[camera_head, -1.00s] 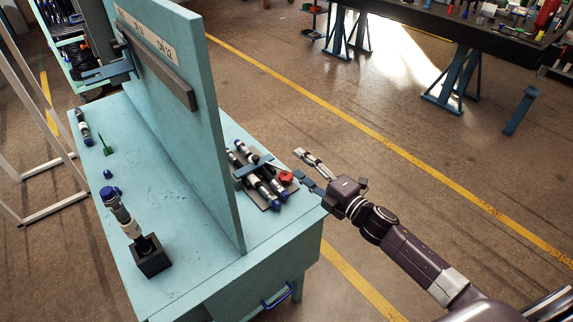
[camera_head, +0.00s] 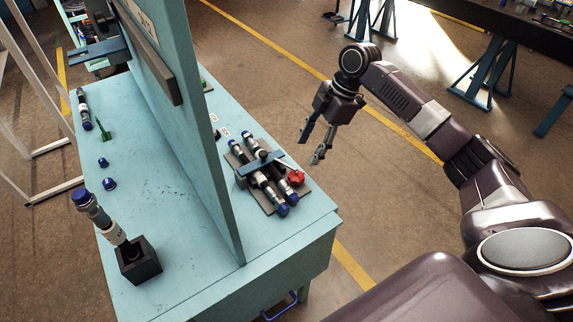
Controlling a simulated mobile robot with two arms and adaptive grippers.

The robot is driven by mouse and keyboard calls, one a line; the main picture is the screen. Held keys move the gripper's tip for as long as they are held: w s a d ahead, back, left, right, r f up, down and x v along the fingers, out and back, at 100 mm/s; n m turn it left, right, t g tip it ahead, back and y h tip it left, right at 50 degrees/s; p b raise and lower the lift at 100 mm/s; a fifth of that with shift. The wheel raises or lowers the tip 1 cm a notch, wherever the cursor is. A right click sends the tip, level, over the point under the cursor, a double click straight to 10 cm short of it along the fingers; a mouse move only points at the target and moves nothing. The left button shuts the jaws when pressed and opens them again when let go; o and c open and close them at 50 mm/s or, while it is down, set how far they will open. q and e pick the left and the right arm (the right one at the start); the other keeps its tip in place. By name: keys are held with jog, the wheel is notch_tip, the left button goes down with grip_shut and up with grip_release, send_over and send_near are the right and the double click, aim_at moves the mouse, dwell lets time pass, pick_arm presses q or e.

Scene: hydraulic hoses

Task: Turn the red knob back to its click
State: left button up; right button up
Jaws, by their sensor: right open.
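The red knob (camera_head: 296,177) sits at the right end of a dark clamp fixture (camera_head: 262,197) on the turquoise bench, right of the upright panel. A blue bar crosses over hoses with blue ends (camera_head: 270,184) lying in the fixture. My right gripper (camera_head: 311,152) is open and empty, pointing down above and a little right of the knob in the picture, apart from it. My left gripper is not in view.
The turquoise panel (camera_head: 190,110) divides the bench. On its left side stand a hose in a black block (camera_head: 139,264), blue caps (camera_head: 108,184) and a green pointed piece (camera_head: 104,131).

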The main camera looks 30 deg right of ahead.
aim_at(299, 174)
jog(key=shift+n+g+y, duration=0.3)
jog(key=shift+n+g, duration=0.2)
jog(key=shift+g, duration=0.3)
jog(key=a+f, duration=0.1)
jog(key=s+a+f+p, duration=0.1)
jog(key=a+f, duration=0.1)
jog(key=s+a+f, duration=0.1)
jog(key=f, duration=0.1)
jog(key=shift+s+a, duration=0.15)
grip_shut()
